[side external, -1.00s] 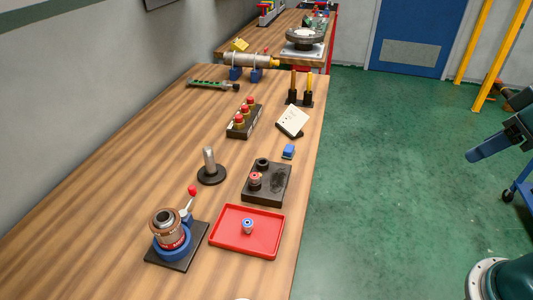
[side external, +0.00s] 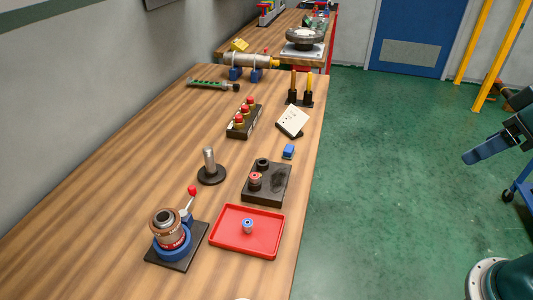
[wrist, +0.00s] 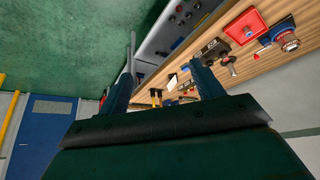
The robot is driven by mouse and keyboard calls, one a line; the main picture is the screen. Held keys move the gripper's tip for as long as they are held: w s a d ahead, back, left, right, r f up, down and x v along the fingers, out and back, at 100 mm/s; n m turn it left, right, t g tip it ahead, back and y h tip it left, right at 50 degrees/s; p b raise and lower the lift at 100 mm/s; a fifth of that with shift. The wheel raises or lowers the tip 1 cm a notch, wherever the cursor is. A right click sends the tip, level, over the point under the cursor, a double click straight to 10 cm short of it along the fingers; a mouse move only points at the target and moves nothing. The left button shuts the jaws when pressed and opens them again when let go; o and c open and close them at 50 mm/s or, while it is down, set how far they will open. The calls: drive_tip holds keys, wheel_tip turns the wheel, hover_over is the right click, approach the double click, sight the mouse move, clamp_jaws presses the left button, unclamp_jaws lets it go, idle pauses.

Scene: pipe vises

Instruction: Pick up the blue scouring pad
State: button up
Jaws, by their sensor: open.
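The blue scouring pad (side external: 288,152) appears as a small blue block on the wooden bench near its right edge, between the black block with a red-topped part and the tilted white card. My gripper (side external: 468,158) is at the far right of the side view, out over the green floor and well apart from the pad. In the wrist view my gripper (wrist: 163,72) shows two spread fingers with nothing held between them. I cannot make out the pad for certain in the wrist view.
A red tray (side external: 271,245) with a small blue-and-silver part, a black block (side external: 277,190), a white card on a stand (side external: 293,121) and a metal post (side external: 209,163) stand around the pad. A blue vise (side external: 174,240) is front left. Bare wood lies left of the pad.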

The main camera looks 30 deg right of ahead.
drive_tip(key=w+a+r+n+g+y, duration=0.15)
drive_tip(key=w+n, duration=0.25)
drive_tip(key=w, duration=1.5)
drive_tip(key=w+a+f+n, duration=0.1)
drive_tip(key=w+f+n, duration=0.1)
drive_tip(key=w+f, duration=0.5)
drive_tip(key=w+a+f+n+y, duration=0.1)
drive_tip(key=w+f, duration=0.6)
drive_tip(key=w, duration=0.4)
drive_tip(key=shift+w+a+f+n, duration=0.15)
drive_tip(key=shift+w+a+n, duration=0.2)
drive_tip(key=shift+w+n, duration=0.05)
drive_tip(key=shift+g, duration=0.25)
hover_over(289, 151)
drive_tip(key=d, duration=0.3)
drive_tip(key=shift+s+a+f, duration=0.1)
drive_tip(key=shift+s+f, duration=0.05)
drive_tip(key=shift+f, duration=1.85)
drive_tip(key=shift+s+a+f, duration=0.1)
drive_tip(key=shift+s+f, duration=0.05)
drive_tip(key=shift+f, duration=1.8)
